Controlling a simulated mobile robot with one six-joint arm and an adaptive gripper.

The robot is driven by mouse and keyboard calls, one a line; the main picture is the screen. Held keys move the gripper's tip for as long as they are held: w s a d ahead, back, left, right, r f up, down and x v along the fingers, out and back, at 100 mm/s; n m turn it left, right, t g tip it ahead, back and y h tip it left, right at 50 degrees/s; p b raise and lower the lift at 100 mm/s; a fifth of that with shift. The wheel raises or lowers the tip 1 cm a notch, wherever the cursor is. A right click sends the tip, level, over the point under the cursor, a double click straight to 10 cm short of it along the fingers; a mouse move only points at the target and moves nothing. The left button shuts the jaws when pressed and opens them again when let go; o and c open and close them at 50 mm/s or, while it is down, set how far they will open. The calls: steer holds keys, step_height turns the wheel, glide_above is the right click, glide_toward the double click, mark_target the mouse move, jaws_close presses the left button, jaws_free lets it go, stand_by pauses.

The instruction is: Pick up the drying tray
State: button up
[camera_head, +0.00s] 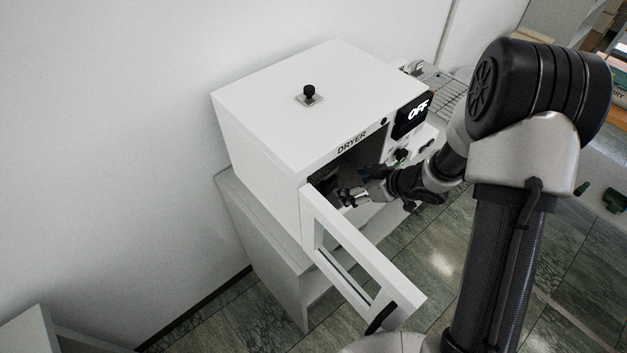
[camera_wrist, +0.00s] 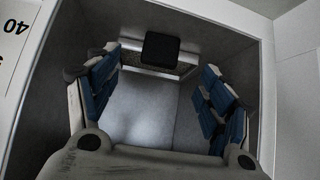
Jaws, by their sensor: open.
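The white dryer (camera_head: 265,125) stands against the wall with its door (camera_head: 365,265) swung open and its display reading OFF. My gripper (camera_head: 340,190) reaches in through the dryer's front opening. In the wrist view my gripper (camera_wrist: 158,68) is open, its blue-padded fingers wide apart with nothing between them.
The dryer's inner walls surround my gripper closely in the wrist view. The open door juts toward the front, below my arm. A white cabinet (camera_head: 260,225) supports the dryer. A wire rack (camera_head: 445,85) lies behind at right. Tiled floor (camera_head: 240,315) is clear at the front.

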mark_target(332, 187)
steer(key=b+x, duration=0.1)
steer(key=x, duration=0.3)
steer(key=shift+w+a+f, duration=0.1)
steer(key=shift+a+f, duration=0.05)
steer(key=shift+f, duration=0.1)
steer(key=b+x, duration=0.2)
steer(key=x, duration=0.3)
steer(key=shift+a+f, duration=0.1)
steer(key=shift+f, duration=0.05)
steer(key=shift+c, duration=0.4)
steer(key=c, duration=1.2)
